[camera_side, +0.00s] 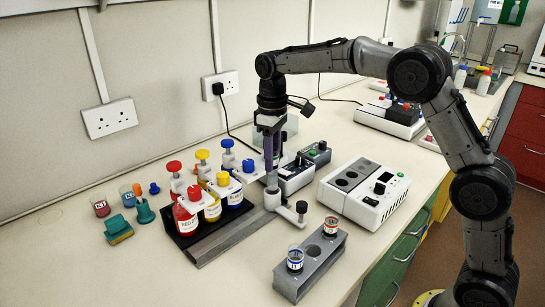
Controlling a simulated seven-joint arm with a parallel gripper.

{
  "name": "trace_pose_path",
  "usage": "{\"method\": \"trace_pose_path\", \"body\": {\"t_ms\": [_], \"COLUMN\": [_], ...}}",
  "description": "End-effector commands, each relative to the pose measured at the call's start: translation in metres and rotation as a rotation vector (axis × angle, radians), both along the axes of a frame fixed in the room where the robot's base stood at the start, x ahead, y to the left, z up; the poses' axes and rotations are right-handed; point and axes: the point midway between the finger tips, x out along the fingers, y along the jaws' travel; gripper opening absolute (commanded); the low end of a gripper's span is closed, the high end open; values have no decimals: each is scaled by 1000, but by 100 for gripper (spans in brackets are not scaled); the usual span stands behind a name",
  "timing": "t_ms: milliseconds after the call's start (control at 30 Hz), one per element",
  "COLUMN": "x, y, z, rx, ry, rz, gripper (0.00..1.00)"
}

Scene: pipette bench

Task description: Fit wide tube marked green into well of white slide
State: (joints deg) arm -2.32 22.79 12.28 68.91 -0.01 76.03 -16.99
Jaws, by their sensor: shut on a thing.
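My gripper (271,170) points straight down at the middle of the bench, shut on a narrow upright thing that its fingers mostly hide. I cannot make out a green mark on it. Just below the fingertips is a small pale slide piece (272,200) at the right end of a grey rail; I cannot tell whether the held thing touches it or sits in a well. A tube marked blue (295,261) and a tube marked red (331,227) stand in a grey block (311,262) at the front.
Red (187,222), yellow (212,210) and blue bottles (235,197) with pump tops stand close left of my gripper. A white device (362,193) is at right.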

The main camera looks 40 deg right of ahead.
Motion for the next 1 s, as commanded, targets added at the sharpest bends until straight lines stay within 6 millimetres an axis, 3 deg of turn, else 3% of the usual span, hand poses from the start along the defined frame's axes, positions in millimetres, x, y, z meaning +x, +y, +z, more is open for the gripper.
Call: {"method": "trace_pose_path", "body": {"t_ms": [1000], "x": [0], "y": [0], "z": [-15], "rx": [0], "ry": [0], "rz": [0], "gripper": [0]}}
